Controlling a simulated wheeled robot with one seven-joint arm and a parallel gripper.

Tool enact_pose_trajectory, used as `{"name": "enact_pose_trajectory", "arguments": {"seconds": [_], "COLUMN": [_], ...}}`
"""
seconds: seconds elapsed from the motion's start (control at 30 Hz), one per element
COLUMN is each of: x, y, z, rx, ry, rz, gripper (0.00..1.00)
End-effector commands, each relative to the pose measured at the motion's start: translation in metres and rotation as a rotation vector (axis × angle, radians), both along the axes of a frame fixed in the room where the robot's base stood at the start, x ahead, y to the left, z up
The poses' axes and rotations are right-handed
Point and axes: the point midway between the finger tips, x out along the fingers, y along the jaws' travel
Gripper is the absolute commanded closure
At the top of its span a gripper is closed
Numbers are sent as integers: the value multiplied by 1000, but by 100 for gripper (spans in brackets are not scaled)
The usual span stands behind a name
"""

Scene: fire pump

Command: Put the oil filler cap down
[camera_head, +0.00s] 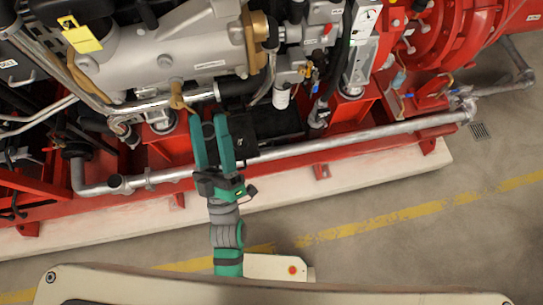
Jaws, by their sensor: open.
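My gripper (207,117) reaches up from the bottom of the head view, its two long green fingers parallel with a gap between them. It is open, and I see nothing held between the fingers. The fingertips are at the lower side of the engine (160,60), just below and right of a small brass-coloured fitting (177,97). I cannot tell whether this fitting is the oil filler or its cap. I cannot make out a loose oil filler cap anywhere; it may be small or hidden by the fingers.
A grey pipe (370,134) runs along the red frame (320,157) on a pale plinth (390,172). A red pump (440,35) is at upper right. A yellow tag (82,36) hangs at upper left. The floor (420,245) with its yellow line is clear at lower right.

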Motion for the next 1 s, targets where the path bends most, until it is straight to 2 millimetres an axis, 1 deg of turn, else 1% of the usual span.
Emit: {"name": "enact_pose_trajectory", "arguments": {"seconds": [0.03, 0.1, 0.17, 0.2, 0.27, 0.3, 0.4, 0.5, 0.6, 0.7, 0.8, 1.0], "x": [-7, -17, -27, -35, -49, -59, -87, -113, -133, -146, -151, -151], "y": [-12, -29, -44, -54, -69, -78, -102, -122, -137, -146, -150, -150], "z": [-20, -46, -69, -83, -105, -118, -149, -172, -187, -195, -198, -199], "rx": [52, 135, 204, 251, 320, 366, 477, 572, 642, 685, 703, 706], "ry": [87, 201, 298, 360, 452, 513, 653, 768, 849, 895, 914, 916], "rz": [10, 26, 34, 38, 39, 39, 29, 13, -4, -17, -22, -23], "gripper": [37, 37, 37, 37, 37, 37, 37, 37, 37, 37, 37, 37]}}
